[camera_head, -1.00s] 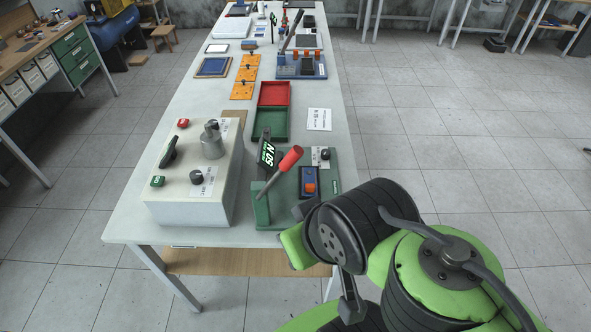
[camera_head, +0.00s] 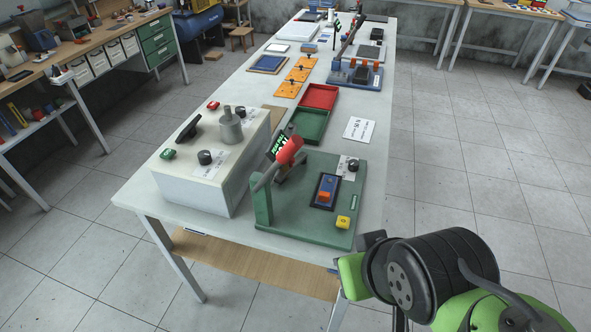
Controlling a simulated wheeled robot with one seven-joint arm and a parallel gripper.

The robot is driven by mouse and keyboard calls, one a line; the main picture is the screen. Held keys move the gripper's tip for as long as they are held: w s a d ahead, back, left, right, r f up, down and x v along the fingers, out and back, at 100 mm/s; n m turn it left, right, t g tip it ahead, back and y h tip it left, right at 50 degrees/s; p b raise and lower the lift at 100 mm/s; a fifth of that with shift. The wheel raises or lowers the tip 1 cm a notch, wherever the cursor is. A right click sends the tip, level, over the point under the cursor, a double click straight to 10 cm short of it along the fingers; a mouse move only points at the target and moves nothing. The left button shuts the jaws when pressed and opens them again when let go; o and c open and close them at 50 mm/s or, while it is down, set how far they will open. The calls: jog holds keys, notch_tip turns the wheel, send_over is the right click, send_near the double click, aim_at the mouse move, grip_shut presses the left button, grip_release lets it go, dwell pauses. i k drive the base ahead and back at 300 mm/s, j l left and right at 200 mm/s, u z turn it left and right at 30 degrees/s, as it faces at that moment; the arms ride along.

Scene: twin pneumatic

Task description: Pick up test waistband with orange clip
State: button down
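I cannot make out a waistband for certain. A small blue piece with an orange part (camera_head: 325,193) sits in a dark frame on the green test stand (camera_head: 290,222) at the near right of the table. Farther back, several orange clip-like parts (camera_head: 361,72) stand on a blue fixture (camera_head: 345,82). The end of my arm with my gripper (camera_head: 358,268) shows at the lower right, beside the table's near right corner and apart from the stand. Its fingers cannot be made out clearly, and nothing is visibly held.
A white control box (camera_head: 205,175) stands left of the green stand. A red tray (camera_head: 318,97), a green tray (camera_head: 308,126) and a white card (camera_head: 359,129) lie behind. The stand's red-tipped lever (camera_head: 288,152) rises above the table. Floor right of the table is clear.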

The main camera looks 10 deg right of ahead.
aim_at(325, 196)
jog(key=l+u, duration=0.25)
jog(key=u, duration=0.25)
jog(key=l+u, duration=0.25)
jog(key=u, duration=0.25)
jog(key=k, duration=0.05)
